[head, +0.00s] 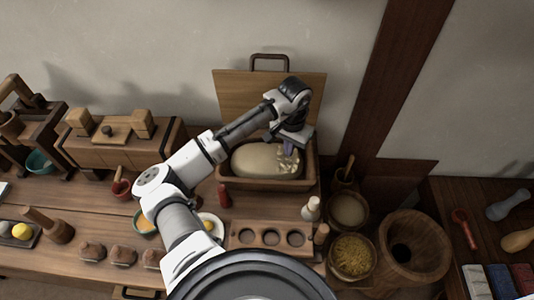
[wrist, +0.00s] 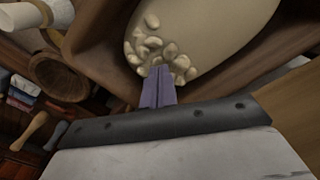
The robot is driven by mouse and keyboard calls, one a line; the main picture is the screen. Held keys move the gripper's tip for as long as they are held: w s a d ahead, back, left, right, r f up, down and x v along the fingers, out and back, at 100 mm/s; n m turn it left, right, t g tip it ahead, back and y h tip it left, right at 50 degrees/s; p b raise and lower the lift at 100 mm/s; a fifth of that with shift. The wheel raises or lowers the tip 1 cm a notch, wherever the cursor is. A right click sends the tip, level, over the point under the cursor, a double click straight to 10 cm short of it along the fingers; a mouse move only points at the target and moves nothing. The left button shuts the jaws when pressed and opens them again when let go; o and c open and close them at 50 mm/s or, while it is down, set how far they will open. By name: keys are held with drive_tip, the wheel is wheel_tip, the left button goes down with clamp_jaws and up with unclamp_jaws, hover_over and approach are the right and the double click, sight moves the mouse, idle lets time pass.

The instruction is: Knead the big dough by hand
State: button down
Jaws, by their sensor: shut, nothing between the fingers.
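The big dough (head: 256,161) is a pale oval mass in a wooden trough (head: 268,184) at the back of the table. Its right end is lumpy and dented, while the rest is smooth. My gripper (head: 289,148) is over that right end, with its fingers pointing down. In the wrist view, the dough (wrist: 215,25) fills the upper middle. The shut, purplish fingers of my gripper (wrist: 160,75) reach the edge of the lumpy part and hold nothing. I cannot tell if the tips press into the dough.
A wooden board (head: 235,90) with a handle stands behind the trough. A small red bottle (head: 223,195) is in front of it. A white bottle (head: 311,209), a bowl of yellow grain (head: 352,255) and a large wooden mortar (head: 427,240) stand to the right.

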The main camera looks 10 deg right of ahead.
drive_tip(key=shift+f, duration=0.15)
idle(0.4)
drive_tip(key=shift+f+b, duration=0.65)
drive_tip(key=shift+f, duration=0.65)
drive_tip(key=shift+r+p, duration=1.2)
drive_tip(key=shift+r, duration=0.2)
wheel_tip(320, 180, up, 6)
drive_tip(key=p, duration=0.4)
drive_tip(key=shift+p, duration=0.4)
